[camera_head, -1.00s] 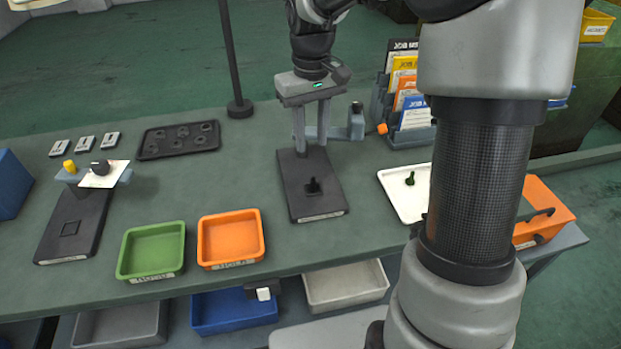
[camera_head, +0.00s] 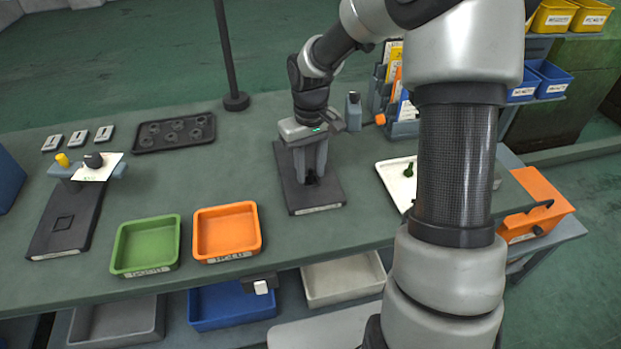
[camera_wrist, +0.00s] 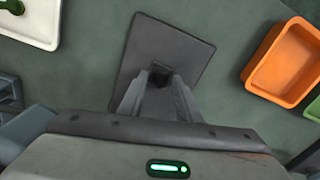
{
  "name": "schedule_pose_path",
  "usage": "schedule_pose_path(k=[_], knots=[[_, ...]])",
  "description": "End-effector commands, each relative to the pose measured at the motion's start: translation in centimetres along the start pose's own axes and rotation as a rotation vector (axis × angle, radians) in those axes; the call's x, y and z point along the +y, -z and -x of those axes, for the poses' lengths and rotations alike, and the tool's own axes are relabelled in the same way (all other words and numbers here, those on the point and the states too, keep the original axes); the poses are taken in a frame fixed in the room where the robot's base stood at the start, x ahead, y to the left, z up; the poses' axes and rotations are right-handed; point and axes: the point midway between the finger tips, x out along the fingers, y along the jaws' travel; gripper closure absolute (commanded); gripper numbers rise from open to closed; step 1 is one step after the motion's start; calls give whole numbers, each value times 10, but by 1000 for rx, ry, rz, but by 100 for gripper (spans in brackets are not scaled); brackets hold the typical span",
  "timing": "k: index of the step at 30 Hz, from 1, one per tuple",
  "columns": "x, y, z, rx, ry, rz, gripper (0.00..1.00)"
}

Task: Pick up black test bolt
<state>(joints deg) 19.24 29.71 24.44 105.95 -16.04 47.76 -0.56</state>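The black test bolt (camera_head: 311,179) stands on a dark flat plate (camera_head: 322,200) in the middle of the bench. My gripper (camera_head: 310,176) is directly above the plate, pointing down, with its fingertips low around the bolt. In the wrist view, the black bolt (camera_wrist: 160,78) lies between the two grey fingers (camera_wrist: 161,82), which stand apart. The fingers partly hide the bolt, and contact with it does not show.
An orange tray (camera_head: 258,237) and a green tray (camera_head: 115,262) lie left of the plate. A white tray (camera_head: 388,176) with a dark green bolt (camera_head: 408,170) is at right. A card rack (camera_head: 402,128) and a thin post (camera_head: 226,60) stand behind.

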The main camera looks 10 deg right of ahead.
Motion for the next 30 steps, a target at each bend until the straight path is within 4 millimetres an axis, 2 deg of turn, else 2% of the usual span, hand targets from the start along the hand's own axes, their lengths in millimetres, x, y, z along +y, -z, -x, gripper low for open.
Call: schedule_pose_path(k=[5,11,22,26,30], knots=[[0,0,0,1,0,0,69],[0,0,0,1,0,-1,100],[0,1,5,2,-1,-1,100],[1,1,25,5,-2,-3,100],[1,1,55,5,-3,-2,100]])
